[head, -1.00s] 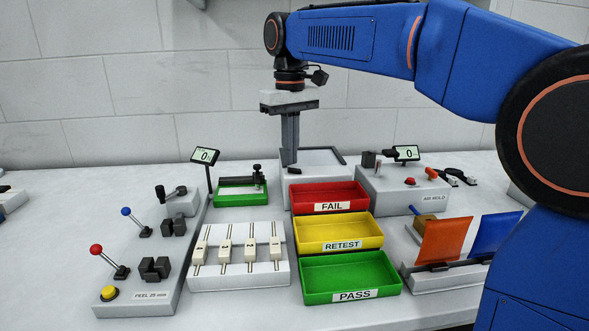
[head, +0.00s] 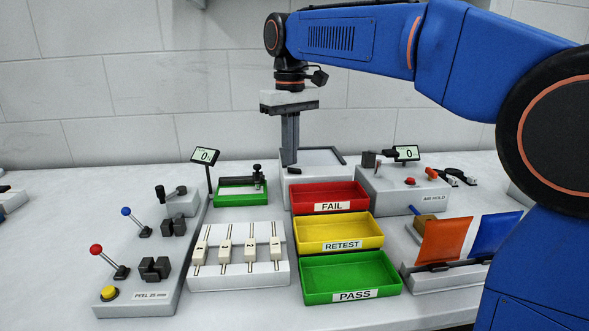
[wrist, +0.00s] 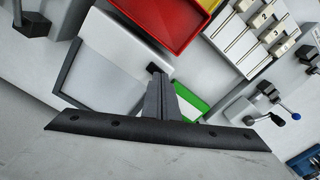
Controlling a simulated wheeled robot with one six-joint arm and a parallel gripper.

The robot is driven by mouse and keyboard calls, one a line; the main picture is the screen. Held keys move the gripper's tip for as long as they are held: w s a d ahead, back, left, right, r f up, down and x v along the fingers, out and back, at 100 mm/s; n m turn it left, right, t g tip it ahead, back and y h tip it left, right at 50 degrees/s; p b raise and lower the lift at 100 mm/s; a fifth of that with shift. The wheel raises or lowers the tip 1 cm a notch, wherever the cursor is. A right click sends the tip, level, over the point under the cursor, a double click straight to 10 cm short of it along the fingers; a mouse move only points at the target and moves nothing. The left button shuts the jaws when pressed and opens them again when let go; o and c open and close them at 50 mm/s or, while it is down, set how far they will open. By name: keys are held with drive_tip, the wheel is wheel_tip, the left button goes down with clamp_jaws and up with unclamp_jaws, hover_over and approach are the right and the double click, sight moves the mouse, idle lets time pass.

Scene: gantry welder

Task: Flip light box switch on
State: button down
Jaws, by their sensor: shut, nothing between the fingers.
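The light box (head: 319,163) is a pale box with a dark edge frame, standing behind the red tray. Its small black switch (head: 295,171) is at the front left of the box; which way it is set is too small to tell. My gripper (head: 289,163) points straight down, shut and empty, with its tips right beside the switch. In the wrist view the light box (wrist: 105,55) lies at upper left, and the switch (wrist: 153,68) shows just at the tips of my gripper (wrist: 156,78). I cannot tell whether they touch.
Red FAIL (head: 328,196), yellow RETEST (head: 338,232) and green PASS (head: 350,276) trays stand in front. A slider block (head: 238,277) and a lever panel (head: 142,285) are at left. The air hold box (head: 398,190) is at right.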

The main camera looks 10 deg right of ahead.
sight(291, 169)
drive_tip(key=shift+f, duration=0.7)
idle(0.5)
wheel_tip(291, 169, up, 7)
idle(1.1)
drive_tip(key=shift+s, duration=0.1)
